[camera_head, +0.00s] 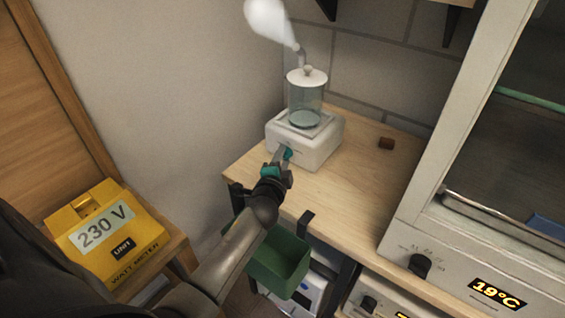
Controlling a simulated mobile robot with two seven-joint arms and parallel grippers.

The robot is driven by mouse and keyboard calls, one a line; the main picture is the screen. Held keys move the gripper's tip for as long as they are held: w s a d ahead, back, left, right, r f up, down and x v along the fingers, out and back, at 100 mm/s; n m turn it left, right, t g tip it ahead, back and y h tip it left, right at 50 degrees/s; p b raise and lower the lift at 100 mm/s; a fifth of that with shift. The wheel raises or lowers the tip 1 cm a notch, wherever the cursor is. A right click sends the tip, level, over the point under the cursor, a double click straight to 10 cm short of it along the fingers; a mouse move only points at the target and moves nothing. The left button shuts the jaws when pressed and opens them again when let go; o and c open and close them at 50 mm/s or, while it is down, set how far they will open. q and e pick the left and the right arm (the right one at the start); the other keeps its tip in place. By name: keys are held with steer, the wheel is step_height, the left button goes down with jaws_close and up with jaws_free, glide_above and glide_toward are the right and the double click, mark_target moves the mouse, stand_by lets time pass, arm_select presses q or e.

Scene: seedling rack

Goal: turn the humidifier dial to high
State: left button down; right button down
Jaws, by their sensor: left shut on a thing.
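The humidifier (318,151) stands on the wooden bench at its back left corner. It has a white base, a clear water tank (304,101) and a spout with a plume of white mist. My left gripper (287,153) reaches from the lower left to the front face of the base. It is shut on the humidifier dial, which the fingers and a teal part hide almost fully. The dial's setting cannot be read. My right gripper is not in view.
A small brown block (386,143) lies on the bench (365,185). A cabinet with a knob and a 19°C display (497,294) stands at right. A green bin (277,262) hangs below the bench edge. A yellow watt meter (108,238) is at left.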

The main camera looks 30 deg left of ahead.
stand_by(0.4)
arm_select(q)
steer(key=shift+c, duration=2.3)
jaws_free()
steer(key=shift+w, duration=0.1)
steer(key=p+v, duration=0.1)
steer(key=v, duration=1.4)
